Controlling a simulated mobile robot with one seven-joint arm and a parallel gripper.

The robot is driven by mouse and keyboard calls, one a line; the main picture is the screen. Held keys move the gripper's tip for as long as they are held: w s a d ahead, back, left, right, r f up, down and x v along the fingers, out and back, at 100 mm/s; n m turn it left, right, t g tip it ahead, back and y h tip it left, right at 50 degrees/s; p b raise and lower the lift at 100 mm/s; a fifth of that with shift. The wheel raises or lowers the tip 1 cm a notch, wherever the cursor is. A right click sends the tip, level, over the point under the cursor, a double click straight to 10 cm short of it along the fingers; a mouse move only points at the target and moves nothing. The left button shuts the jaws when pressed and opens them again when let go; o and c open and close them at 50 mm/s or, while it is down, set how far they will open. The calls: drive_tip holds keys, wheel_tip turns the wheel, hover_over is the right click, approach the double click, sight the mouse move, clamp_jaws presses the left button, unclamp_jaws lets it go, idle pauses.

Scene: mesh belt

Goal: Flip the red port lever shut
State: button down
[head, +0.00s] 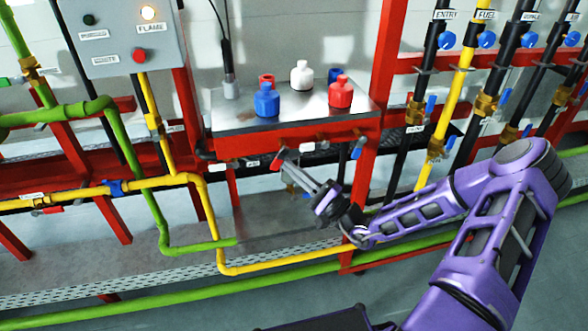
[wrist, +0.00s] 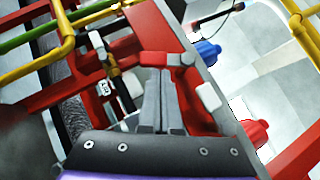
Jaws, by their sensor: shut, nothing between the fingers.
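A red lever (head: 277,160) is on the front of the red-framed unit, just under its metal top. The same red handle (wrist: 156,59) shows in the wrist view, with a small metal part at its right end. My gripper (head: 290,168) is shut and empty, reaching up and left toward the unit's front. Its fingertips (wrist: 160,76) are right at the red handle in the wrist view; I cannot tell whether they touch it. Labels sit beside the levers, but they are too small to read surely.
A white-handled valve (head: 308,147) and a blue lever (head: 358,148) are to the right. Blue (head: 266,100), white (head: 301,74) and red (head: 340,92) bottles stand on the metal top. A yellow pipe (head: 208,215) runs at the left. A grey control box (head: 125,35) hangs at upper left.

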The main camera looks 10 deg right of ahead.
sight(276, 164)
drive_tip(key=shift+a+m+t, duration=0.3)
drive_tip(key=shift+m, duration=0.4)
drive_tip(key=shift+a+m+t+h+p, duration=0.3)
drive_tip(key=shift+a+m+t+p, duration=0.1)
drive_tip(key=shift+m+t, duration=0.55)
drive_tip(key=m+t+h, duration=0.1)
drive_tip(key=m, duration=0.1)
drive_tip(key=a+m+t+h+p, duration=0.1)
drive_tip(key=m, duration=0.1)
drive_tip(key=m+t+p, duration=0.1)
drive_tip(key=m, duration=0.1)
drive_tip(key=shift+a+r+t+h, duration=0.1)
drive_tip(key=shift+a+t+h, duration=0.25)
drive_tip(key=shift+h, duration=0.05)
drive_tip(key=shift+a+r+m+t+h+p, duration=0.15)
drive_tip(key=shift+m+t+h+p, duration=0.15)
drive_tip(key=shift+m+h+p, duration=0.1)
drive_tip(key=a+p, duration=0.1)
drive_tip(key=p, duration=0.3)
drive_tip(key=shift+a+r, duration=0.35)
drive_tip(key=shift+a, duration=0.15)
